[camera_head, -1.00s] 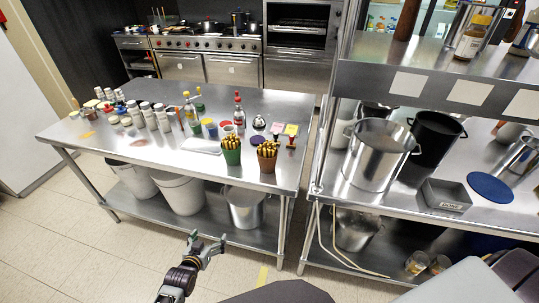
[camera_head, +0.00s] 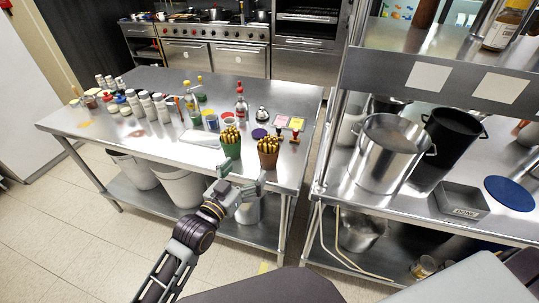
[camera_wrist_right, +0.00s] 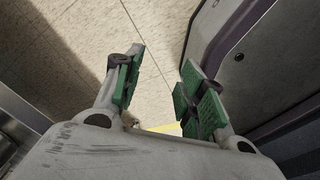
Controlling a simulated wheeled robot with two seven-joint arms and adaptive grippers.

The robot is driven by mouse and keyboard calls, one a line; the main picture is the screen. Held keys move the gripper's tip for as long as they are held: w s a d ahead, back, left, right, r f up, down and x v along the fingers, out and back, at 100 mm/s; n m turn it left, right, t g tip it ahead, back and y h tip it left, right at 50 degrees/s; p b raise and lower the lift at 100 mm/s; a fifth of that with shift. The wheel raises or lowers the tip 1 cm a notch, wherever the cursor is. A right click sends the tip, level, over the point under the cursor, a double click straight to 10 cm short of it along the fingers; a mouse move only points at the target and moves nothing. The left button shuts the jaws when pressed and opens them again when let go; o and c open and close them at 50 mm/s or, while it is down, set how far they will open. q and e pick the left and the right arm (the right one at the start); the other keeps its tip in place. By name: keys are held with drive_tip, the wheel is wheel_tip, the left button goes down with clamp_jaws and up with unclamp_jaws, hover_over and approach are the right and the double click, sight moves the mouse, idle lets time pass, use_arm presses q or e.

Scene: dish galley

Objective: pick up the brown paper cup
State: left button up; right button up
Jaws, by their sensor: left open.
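The brown paper cup (camera_head: 269,161), filled with yellow sticks, stands upright near the front edge of the steel table, at its right end. A green cup (camera_head: 231,150) with similar sticks stands just left of it. My left gripper (camera_head: 243,174) is open and empty in front of the table edge, its fingers pointing towards the cups. In the picture it lies just below them, apart from the brown cup. My right gripper (camera_wrist_right: 162,84) shows in the right wrist view, open, with only floor between its green pads.
Bottles and jars (camera_head: 160,105) crowd the table's left and middle. A white tray (camera_head: 200,140) lies left of the green cup, and stamps (camera_head: 295,130) stand behind the brown cup. A second steel counter with a large pot (camera_head: 385,155) is at right.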

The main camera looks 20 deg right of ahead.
sight(264, 150)
use_arm(q)
drive_tip(key=x, duration=0.6)
drive_tip(key=shift+s+d+r, duration=0.15)
drive_tip(key=shift+d+r, duration=0.05)
drive_tip(key=shift+w+d, duration=0.5)
drive_tip(key=shift+w, duration=0.05)
drive_tip(key=shift+w+d, duration=0.45)
use_arm(e)
drive_tip(key=shift+w+d+f, duration=0.1)
drive_tip(key=shift+w+d, duration=0.25)
drive_tip(key=shift+d, duration=0.25)
drive_tip(key=shift+w+d+f, duration=0.1)
drive_tip(key=shift+w+d, duration=0.2)
drive_tip(key=shift+d, duration=0.25)
drive_tip(key=shift+a, duration=0.1)
